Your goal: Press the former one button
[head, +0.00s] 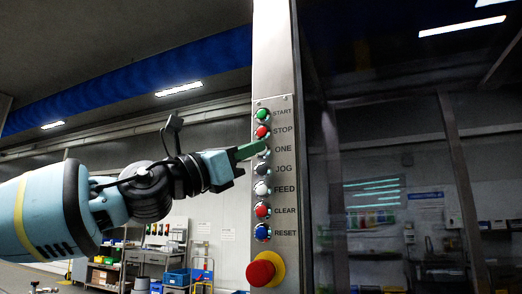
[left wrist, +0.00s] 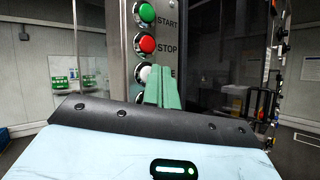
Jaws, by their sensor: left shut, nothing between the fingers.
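A metal button panel (head: 277,105) on an upright post carries a column of labelled buttons. The ONE button (head: 265,150) is white and sits below the red STOP button (head: 262,132) and above the dark JOG button (head: 261,169). My left gripper (head: 262,147) is shut and empty, its green fingertips at the ONE button and partly covering it. In the left wrist view, the fingers (left wrist: 158,90) overlap the right side of the white ONE button (left wrist: 144,73); I cannot tell whether they touch it. My right gripper is not in view.
The green START button (head: 262,114) is above STOP. White FEED (head: 262,188), red CLEAR (head: 262,210) and blue RESET (head: 262,232) buttons are below JOG. A large red emergency knob (head: 262,273) on a yellow base protrudes at the bottom. Dark glass lies right of the post.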

